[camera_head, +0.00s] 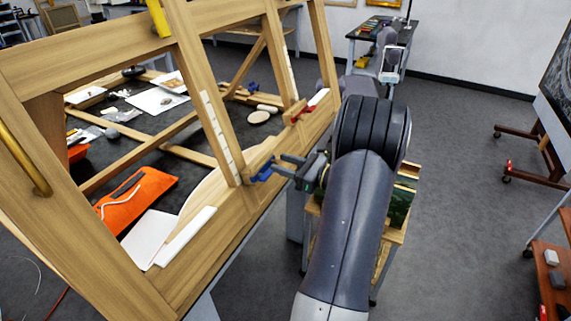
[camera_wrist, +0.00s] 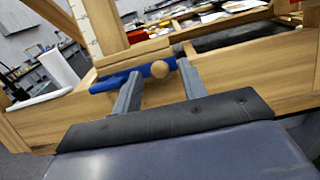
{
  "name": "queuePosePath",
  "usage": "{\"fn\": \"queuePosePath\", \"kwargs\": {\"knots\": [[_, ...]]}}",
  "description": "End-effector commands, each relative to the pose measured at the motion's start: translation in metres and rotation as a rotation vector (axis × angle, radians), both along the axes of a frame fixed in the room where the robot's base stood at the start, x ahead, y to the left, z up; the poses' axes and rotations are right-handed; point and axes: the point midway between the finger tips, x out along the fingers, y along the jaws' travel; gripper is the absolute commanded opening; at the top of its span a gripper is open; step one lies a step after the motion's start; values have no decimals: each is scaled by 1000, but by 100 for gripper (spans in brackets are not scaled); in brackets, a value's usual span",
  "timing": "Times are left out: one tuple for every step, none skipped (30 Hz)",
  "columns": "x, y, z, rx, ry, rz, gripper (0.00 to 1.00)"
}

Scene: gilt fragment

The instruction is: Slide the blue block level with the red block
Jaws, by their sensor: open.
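The blue block (camera_head: 264,171) sits at the foot of a slanted wooden upright on the near rail of the large wooden frame. In the wrist view the blue block (camera_wrist: 133,77) is a long bar with a round wooden knob (camera_wrist: 160,69). The red block (camera_head: 302,112) is farther along the rail, at the foot of another upright; it is not visible in the wrist view. My gripper (camera_head: 281,164) is open at the blue block, its fingers (camera_wrist: 162,62) on either side of the knob. Whether they touch it, I cannot tell.
White marked strips run up the uprights, one (camera_head: 220,137) above the blue block. An orange tray (camera_head: 137,199) and a white board (camera_head: 150,240) lie inside the frame. A wooden stand (camera_head: 398,232) is under my arm.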

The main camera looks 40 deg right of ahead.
Motion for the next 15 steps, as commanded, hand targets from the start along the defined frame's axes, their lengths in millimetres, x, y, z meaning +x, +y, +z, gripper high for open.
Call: {"fn": "queuePosePath", "kwargs": {"knots": [[0,0,0,0,0,0,38],[0,0,0,0,0,0,36],[0,0,0,0,0,0,32],[0,0,0,0,0,0,30],[0,0,0,0,0,0,28],[0,0,0,0,0,0,24],[0,0,0,0,0,0,22],[0,0,0,-1,0,0,19],[0,0,0,0,0,0,16],[0,0,0,-1,0,0,14],[0,0,0,0,0,0,11],[0,0,0,-1,0,0,8],[0,0,0,0,0,0,6],[0,0,0,0,0,0,3],[0,0,0,0,0,1,0]]}}
